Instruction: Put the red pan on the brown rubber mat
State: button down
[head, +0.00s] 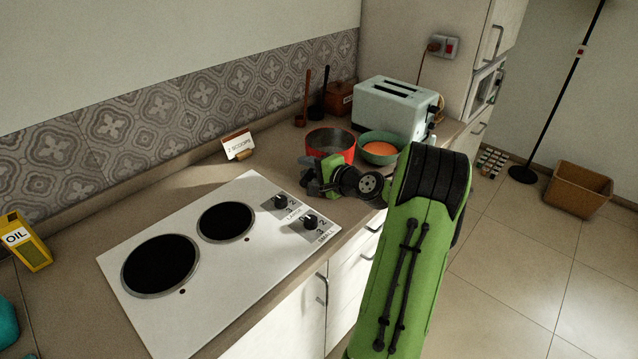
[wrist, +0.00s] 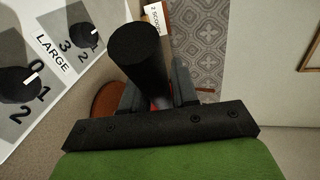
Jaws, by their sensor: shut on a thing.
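The red pan (head: 331,147), with a grey inside, is at the back right of the counter, beside the green bowl. My gripper (head: 318,181) is in front of the pan in the head view. In the wrist view my gripper (wrist: 160,95) is shut on the pan's thick black handle (wrist: 138,50). I cannot tell whether the pan touches the counter. A reddish-brown rounded edge (wrist: 104,100) shows left of the fingers in the wrist view; it may be the brown rubber mat, but I cannot tell. No mat is clear in the head view.
A green bowl (head: 380,150) with orange contents stands close right of the pan, with a toaster (head: 393,105) behind. A white hob (head: 215,255) with knobs lies left. A card (head: 238,145) and upright utensils (head: 304,98) are near the wall.

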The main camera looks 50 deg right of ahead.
notch_tip(320, 180, down, 7)
jog(key=shift+f+b, duration=0.1)
jog(key=shift+b, duration=0.7)
jog(key=shift+d, duration=0.1)
jog(key=c, duration=0.9)
grip_release()
jog(key=shift+f, duration=0.1)
jog(key=shift+o, duration=0.2)
jog(key=shift+s+r, duration=0.15)
jog(key=shift+r, duration=0.1)
jog(key=v, duration=1.1)
jog(key=shift+s, duration=0.35)
